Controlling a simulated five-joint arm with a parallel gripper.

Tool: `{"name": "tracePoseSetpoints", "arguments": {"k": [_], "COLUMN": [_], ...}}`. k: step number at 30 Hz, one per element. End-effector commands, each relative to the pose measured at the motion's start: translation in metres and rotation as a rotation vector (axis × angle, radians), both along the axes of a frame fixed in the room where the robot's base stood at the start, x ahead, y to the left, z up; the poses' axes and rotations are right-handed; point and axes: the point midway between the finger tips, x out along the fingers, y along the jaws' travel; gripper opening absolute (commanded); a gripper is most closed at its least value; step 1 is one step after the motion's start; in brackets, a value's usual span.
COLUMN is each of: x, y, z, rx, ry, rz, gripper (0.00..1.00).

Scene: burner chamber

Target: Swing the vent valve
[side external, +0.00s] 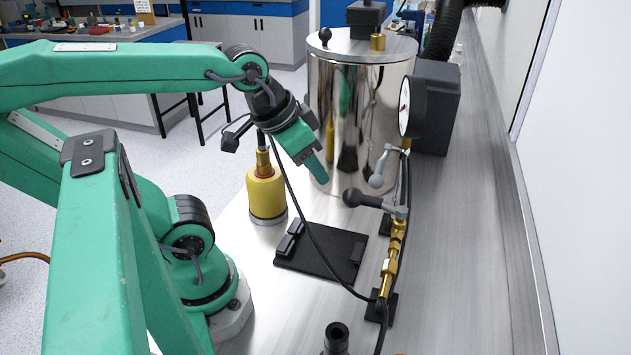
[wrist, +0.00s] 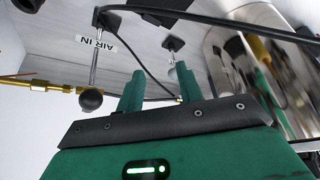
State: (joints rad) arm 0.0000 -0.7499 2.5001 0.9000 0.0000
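Two levers stand on the brass pipe line right of the black plate. The nearer lever (side external: 365,199) has a black ball knob; in the wrist view its black knob (wrist: 91,98) is left of my fingers, near an "AIR IN" label. The farther lever (side external: 380,170) has a grey handle; it also shows in the wrist view (wrist: 172,62), beyond the gap between my fingers. I cannot read which is the vent valve. My gripper (side external: 320,172) is in the air left of both levers, touching neither. In the wrist view its two fingers (wrist: 160,70) are apart and empty.
A shiny metal chamber (side external: 340,100) stands behind my gripper. A round gauge (side external: 405,108) is right of it. A yellow torch cylinder (side external: 266,195) is to the left. A black cable (side external: 315,240) crosses the black plate (side external: 325,258). The right bench strip is clear.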

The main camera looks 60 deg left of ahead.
Motion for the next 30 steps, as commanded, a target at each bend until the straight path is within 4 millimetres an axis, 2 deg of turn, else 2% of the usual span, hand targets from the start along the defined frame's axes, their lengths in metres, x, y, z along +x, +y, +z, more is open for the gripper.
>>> {"name": "tracePoseSetpoints", "arguments": {"k": [1, 6, 7, 14, 24, 30], "x": [0.000, 0.002, 0.003, 0.024, 0.078, 0.099], "y": [0.000, 0.000, 0.000, -0.002, -0.008, -0.011], "z": [0.000, 0.003, 0.004, 0.023, 0.064, 0.075], "rx": [0.000, 0.006, 0.008, 0.065, 0.194, 0.238], "ry": [0.000, 0.002, 0.003, 0.035, 0.107, 0.132], "rz": [0.000, -0.011, -0.017, -0.133, -0.439, -0.559], "gripper": [0.36, 0.03, 0.00, 0.00, 0.00, 0.00]}}
